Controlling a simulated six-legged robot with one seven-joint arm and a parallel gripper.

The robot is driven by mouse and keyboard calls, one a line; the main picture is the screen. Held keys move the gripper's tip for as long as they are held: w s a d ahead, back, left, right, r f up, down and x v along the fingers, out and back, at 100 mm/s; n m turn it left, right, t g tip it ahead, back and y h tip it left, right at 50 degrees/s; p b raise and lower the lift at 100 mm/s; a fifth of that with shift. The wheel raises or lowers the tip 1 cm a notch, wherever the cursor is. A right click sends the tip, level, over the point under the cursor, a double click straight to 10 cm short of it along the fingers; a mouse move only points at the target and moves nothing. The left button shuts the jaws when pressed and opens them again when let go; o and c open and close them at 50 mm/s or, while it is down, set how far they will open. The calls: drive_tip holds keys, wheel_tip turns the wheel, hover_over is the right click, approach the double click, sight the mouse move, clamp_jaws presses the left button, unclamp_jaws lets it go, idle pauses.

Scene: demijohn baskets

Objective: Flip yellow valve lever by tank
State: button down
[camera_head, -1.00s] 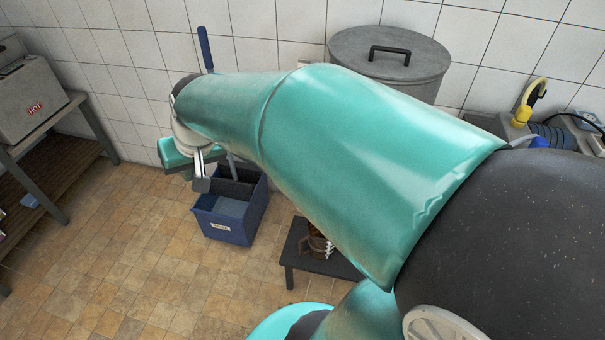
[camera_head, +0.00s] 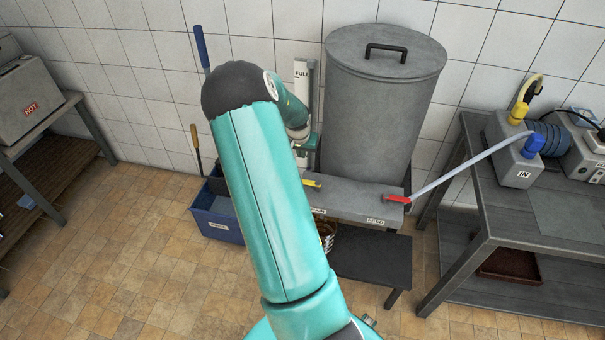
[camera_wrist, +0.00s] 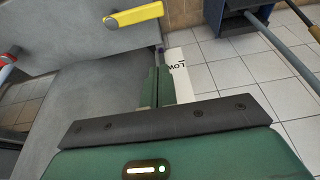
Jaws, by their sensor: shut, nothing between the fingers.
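The yellow valve lever (camera_head: 312,184) sits on the grey ledge at the foot of the grey tank (camera_head: 385,110). My arm partly covers that area in the head view. In the wrist view the yellow lever (camera_wrist: 136,14) lies at the top, sideways across a grey face. My gripper (camera_wrist: 157,86) is shut and empty, its green fingers pointing toward the lever's side, with a visible gap between. In the head view it hangs beside the tank's left side, its fingertips hard to make out. A red lever (camera_head: 397,198) sits farther right on the ledge.
A white gauge strip (camera_wrist: 183,75) marked LOW stands close to the fingers; its top reads FULL (camera_head: 302,75). A blue bin (camera_head: 215,218) stands left. A low dark table (camera_head: 375,262) is in front. A metal bench (camera_head: 510,215) with a pump and hose stands right.

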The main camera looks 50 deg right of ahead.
sight(308, 185)
drive_tip(key=shift+s+d+f, duration=0.2)
drive_tip(key=shift+d+f, duration=0.05)
drive_tip(key=shift+d, duration=0.05)
drive_tip(key=x, duration=1)
drive_tip(key=shift+s+a, duration=0.1)
drive_tip(key=shift+a, duration=0.25)
drive_tip(key=shift+s+a+r, duration=0.1)
drive_tip(key=shift+s+a, duration=0.25)
drive_tip(key=shift+a, duration=0.4)
drive_tip(key=shift+s+a, duration=0.35)
drive_tip(key=shift+a, duration=0.35)
